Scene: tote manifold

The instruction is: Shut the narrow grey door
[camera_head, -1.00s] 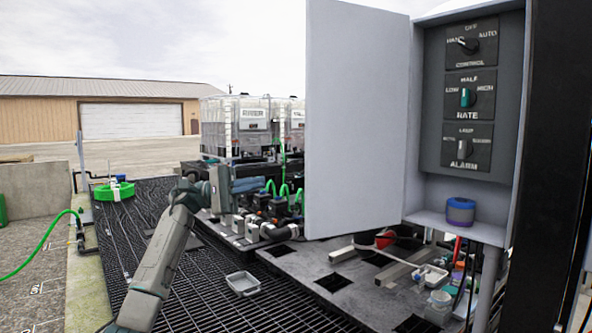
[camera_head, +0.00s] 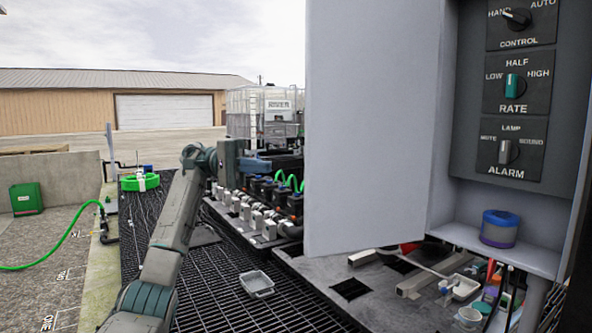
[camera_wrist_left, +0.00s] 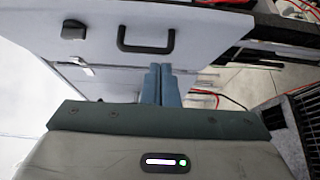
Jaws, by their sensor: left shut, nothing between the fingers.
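The narrow grey door (camera_head: 368,125) stands open, swung out to the left of its cabinet (camera_head: 462,150). In the left wrist view the door (camera_wrist_left: 200,30) shows a dark pull handle (camera_wrist_left: 146,32) and a small dark latch (camera_wrist_left: 74,30). My left gripper (camera_head: 258,166) is to the left of the door in the head view, its fingers pointing right toward it. In the wrist view its blue fingers (camera_wrist_left: 160,84) are together and empty, below the handle. I cannot tell if they touch the door. My right gripper is not in view.
A blue-and-grey tape roll or jar (camera_head: 499,229) sits on the cabinet floor below three control knobs. Bottles and tools lie on the dark bench below. A small grey tray (camera_head: 257,284) lies on the grating. Pipes and valves stand behind my left arm.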

